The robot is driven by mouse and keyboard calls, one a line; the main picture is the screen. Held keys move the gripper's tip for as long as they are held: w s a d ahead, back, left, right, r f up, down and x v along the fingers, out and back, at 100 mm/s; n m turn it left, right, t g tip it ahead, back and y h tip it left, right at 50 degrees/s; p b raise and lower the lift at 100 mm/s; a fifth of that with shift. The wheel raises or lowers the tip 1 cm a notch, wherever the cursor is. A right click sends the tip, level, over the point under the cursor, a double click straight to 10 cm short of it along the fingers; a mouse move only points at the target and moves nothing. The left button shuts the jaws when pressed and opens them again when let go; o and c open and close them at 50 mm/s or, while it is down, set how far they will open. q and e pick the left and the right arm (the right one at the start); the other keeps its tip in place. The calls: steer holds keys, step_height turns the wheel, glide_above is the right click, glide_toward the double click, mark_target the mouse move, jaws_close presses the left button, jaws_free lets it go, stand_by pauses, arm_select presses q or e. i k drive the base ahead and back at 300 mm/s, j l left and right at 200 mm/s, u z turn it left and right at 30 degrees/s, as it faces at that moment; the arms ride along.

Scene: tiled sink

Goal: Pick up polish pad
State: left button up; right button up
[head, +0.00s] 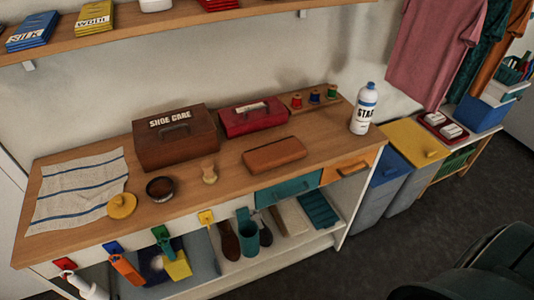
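A round yellow pad-like disc with a small knob on top (122,206) lies on the wooden worktop, at the lower right corner of a striped cloth; it looks like the polish pad, though I cannot be sure. Just right of it stands a dark round open tin or bowl (160,189). A small pale knobbed item (209,172) stands further right. Neither of my grippers shows in the head view.
Coloured hooks line the front edge. A shelf (150,30) hangs above.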

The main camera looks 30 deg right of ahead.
mark_target(209, 177)
steer(key=i+j+z, duration=0.25)
steer(key=j, duration=0.15)
steer(key=j+z, duration=0.25)
steer(key=j, duration=0.15)
steer(key=i+j+z, duration=0.2)
steer(key=j, duration=0.25)
steer(key=k+l, duration=0.05)
steer(key=k, duration=0.05)
